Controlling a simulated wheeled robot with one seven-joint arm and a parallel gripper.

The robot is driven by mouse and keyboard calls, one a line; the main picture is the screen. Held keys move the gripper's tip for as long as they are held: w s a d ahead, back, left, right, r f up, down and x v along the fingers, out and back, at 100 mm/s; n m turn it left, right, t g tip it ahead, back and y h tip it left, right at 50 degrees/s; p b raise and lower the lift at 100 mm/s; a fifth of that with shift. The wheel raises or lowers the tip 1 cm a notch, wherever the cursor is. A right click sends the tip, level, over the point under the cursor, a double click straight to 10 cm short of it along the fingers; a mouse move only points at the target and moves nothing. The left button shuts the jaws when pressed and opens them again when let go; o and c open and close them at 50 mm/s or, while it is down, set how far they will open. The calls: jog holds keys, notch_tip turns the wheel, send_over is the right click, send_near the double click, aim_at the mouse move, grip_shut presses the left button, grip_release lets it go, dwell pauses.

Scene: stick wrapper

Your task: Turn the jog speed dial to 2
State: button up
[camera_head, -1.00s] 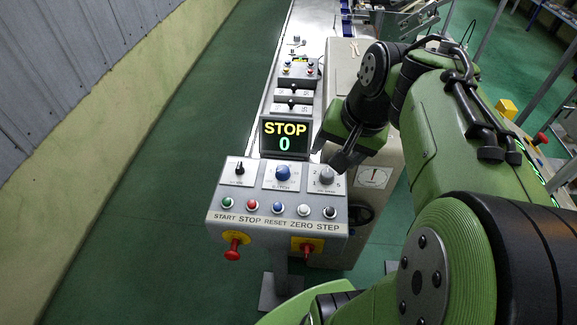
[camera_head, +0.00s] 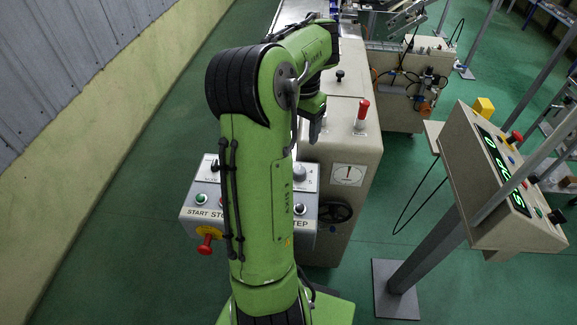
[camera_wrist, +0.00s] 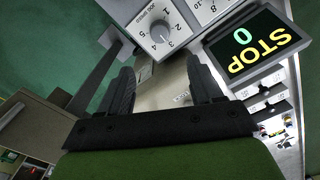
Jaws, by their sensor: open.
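The jog speed dial (camera_wrist: 161,32) is a grey round knob on a pale plate with numbers around it. It stands just beyond my fingertips in the wrist view, apart from them. Its pointer seems to face about the 3–4 side, but I cannot read it surely. In the head view the dial (camera_head: 299,172) shows just right of my arm. My gripper (camera_wrist: 163,78) is open and empty, with a clear gap between its fingers. In the head view my gripper (camera_head: 314,128) hangs beyond the dial.
The display (camera_wrist: 257,45) reads STOP and 0. The control panel (camera_head: 304,213) is partly hidden by my arm. A red emergency button (camera_head: 207,240) sticks out at its front. A red-topped lever (camera_head: 362,113) and a black handwheel (camera_head: 335,212) are on the machine to the right.

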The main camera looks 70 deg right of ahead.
aim_at(300, 170)
notch_tip(300, 170, down, 15)
jog(key=b, duration=0.3)
jog(key=shift+r, duration=0.15)
jog(key=c, duration=1.1)
jog(key=shift+o, duration=0.2)
jog(key=shift+n, duration=0.4)
jog(key=n+b, duration=0.1)
jog(key=n, duration=0.4)
jog(key=shift+n, duration=0.3)
jog(key=n+b, duration=0.1)
jog(key=n, duration=0.4)
jog(key=shift+r+b, duration=0.1)
jog(key=shift+b, duration=0.2)
jog(key=shift+n, duration=0.4)
